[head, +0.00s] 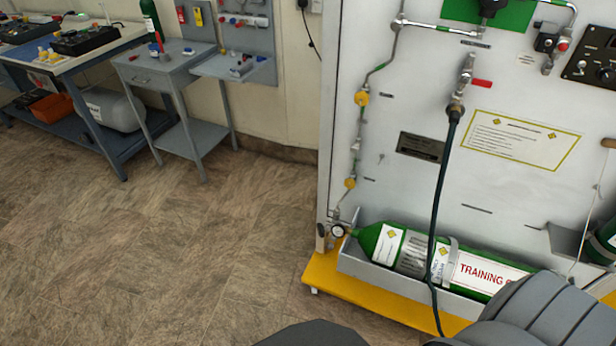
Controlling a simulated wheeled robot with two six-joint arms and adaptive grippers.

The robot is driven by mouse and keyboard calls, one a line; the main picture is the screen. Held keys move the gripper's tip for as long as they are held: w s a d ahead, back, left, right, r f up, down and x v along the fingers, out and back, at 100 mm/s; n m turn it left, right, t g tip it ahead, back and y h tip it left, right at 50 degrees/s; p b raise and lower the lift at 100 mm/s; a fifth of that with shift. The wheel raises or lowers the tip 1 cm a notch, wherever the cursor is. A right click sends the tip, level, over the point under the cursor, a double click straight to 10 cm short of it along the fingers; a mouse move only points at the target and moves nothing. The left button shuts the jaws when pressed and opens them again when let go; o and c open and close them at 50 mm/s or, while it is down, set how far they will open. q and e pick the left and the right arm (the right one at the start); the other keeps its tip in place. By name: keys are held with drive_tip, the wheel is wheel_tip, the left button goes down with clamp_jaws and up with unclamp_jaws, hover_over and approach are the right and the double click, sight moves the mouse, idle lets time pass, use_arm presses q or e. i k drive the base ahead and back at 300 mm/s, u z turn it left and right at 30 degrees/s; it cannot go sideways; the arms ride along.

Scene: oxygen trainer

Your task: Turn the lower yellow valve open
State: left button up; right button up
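The lower yellow valve (350,183) is a small round yellow knob on the thin pipe along the left edge of the white trainer panel (410,100). The upper yellow valve (362,98) sits on the same pipe above it. Nothing covers either knob and nothing touches them. The knobs are too small to tell how far they are turned. Neither of my grippers shows in the head view.
A green cylinder (390,245) lies in a grey tray on the yellow base (335,283) below the valve, with a pressure gauge (338,230) at its left end. A dark hose (440,190) hangs before the panel. Open floor (180,250) lies left; a grey side table (165,68) stands behind.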

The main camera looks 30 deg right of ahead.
sight(349, 184)
drive_tip(key=u, duration=0.05)
drive_tip(key=i, duration=3.45)
drive_tip(key=z, duration=4.2)
